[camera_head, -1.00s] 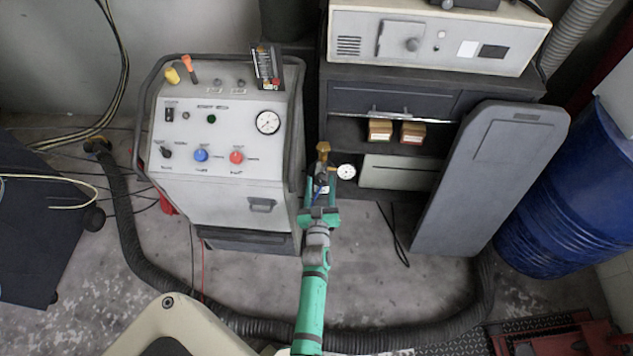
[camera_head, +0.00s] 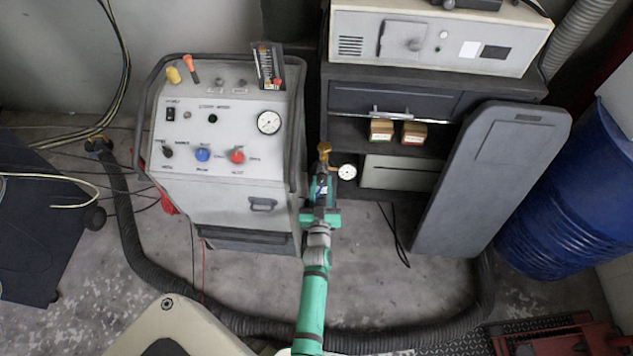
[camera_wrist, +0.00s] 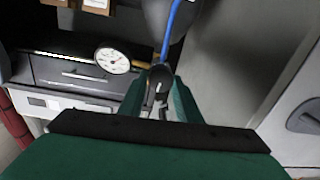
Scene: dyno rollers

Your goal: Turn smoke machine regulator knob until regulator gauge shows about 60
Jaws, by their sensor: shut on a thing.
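The smoke machine (camera_head: 225,190) is a grey console with a sloped panel on the left in the head view. The regulator, with a brass fitting (camera_head: 323,148) on top, is at its right side. The regulator gauge (camera_head: 347,172) is small, white and round, just right of the regulator; it also shows in the wrist view (camera_wrist: 113,61). Its reading is too small to tell. My gripper (camera_head: 321,192) is at the regulator, below the brass fitting. In the wrist view its fingers (camera_wrist: 160,100) are closed around the dark regulator knob (camera_wrist: 159,80), which they partly hide.
A dark cabinet (camera_head: 395,100) with small boxes stands behind. A grey panel (camera_head: 490,180) leans at the right beside a blue drum (camera_head: 565,200). A black hose (camera_head: 130,240) runs along the floor. A larger gauge (camera_head: 269,122) sits on the console panel.

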